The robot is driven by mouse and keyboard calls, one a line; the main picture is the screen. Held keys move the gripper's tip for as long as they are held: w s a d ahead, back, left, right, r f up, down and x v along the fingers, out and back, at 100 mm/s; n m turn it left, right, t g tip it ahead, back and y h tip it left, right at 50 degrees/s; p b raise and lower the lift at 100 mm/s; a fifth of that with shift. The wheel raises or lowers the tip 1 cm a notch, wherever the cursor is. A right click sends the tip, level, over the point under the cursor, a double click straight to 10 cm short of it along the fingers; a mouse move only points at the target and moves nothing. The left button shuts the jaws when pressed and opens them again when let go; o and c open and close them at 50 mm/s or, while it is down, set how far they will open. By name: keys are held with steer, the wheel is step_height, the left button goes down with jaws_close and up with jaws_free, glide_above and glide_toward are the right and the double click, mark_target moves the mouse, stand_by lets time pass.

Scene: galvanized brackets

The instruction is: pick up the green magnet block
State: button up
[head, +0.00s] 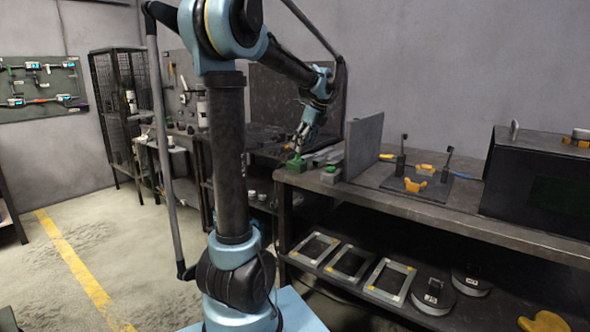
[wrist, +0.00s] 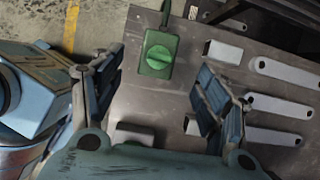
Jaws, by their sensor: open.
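The green magnet block (wrist: 160,55), with a round ridged knob on top, lies on the dark bench top in the wrist view. It also shows in the head view at the bench's left front corner (head: 296,165). My gripper (wrist: 160,75) is open, with one finger on each side of the block's area in the picture. The fingers appear apart from the block, and nothing is held. In the head view my gripper (head: 298,150) is just above the block; the exact height gap is hard to tell.
Several grey bars (wrist: 285,72) and a small grey block (wrist: 222,52) lie to the right. A grey piece with some green (head: 330,174) is near the block. An upright grey plate (head: 364,147) stands farther right. The bench edge is close on the left.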

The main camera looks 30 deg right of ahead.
mark_target(297, 158)
steer(key=shift+x, duration=3.85)
steer(key=shift+w, duration=0.15)
jaws_close()
